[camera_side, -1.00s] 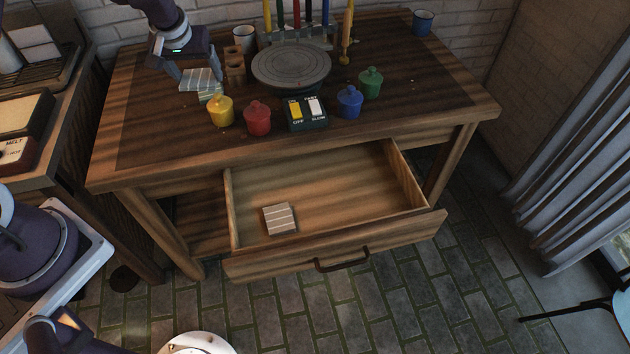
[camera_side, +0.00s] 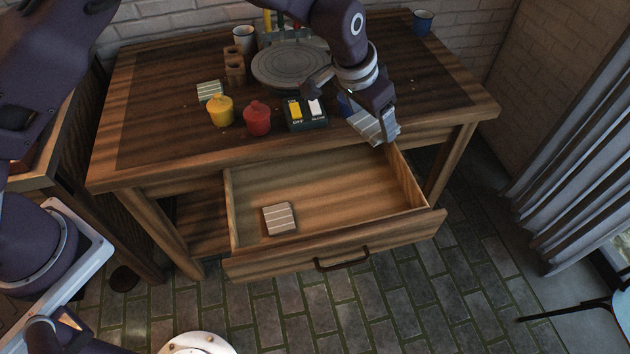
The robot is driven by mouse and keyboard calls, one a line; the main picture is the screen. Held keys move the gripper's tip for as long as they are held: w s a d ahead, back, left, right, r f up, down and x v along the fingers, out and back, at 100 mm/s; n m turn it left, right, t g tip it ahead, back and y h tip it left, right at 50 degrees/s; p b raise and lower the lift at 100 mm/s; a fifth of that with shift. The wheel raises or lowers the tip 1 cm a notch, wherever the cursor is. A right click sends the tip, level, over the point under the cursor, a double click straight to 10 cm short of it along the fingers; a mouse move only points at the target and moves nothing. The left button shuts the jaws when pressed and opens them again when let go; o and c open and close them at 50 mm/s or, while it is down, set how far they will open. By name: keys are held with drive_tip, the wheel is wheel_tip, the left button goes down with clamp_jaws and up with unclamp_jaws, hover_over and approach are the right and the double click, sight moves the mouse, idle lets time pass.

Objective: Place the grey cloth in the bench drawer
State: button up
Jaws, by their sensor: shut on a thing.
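My gripper (camera_side: 376,117) is shut on a grey cloth (camera_side: 372,127) with pale stripes. It holds the cloth at the front right of the bench, near the right rear corner of the open drawer (camera_side: 330,252). A second striped cloth (camera_side: 279,218), beige-grey, lies flat in the front left part of the drawer. A third striped cloth (camera_side: 209,90), greenish grey, lies on the bench top at the left. The blue pot (camera_side: 346,104) is mostly hidden behind my gripper, and the green pot is hidden.
A yellow pot (camera_side: 220,111), a red pot (camera_side: 257,118) and a switch box (camera_side: 306,114) stand along the bench front. A round turntable (camera_side: 290,66) is behind them. Most of the drawer floor is bare. A blue mug (camera_side: 422,22) stands at the back right.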

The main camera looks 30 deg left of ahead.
sight(358, 203)
drive_tip(key=f, duration=2.8)
drive_tip(key=shift+a+f, duration=0.25)
drive_tip(key=shift+f, duration=0.05)
drive_tip(key=shift+f, duration=0.1)
drive_tip(key=o, duration=1.5)
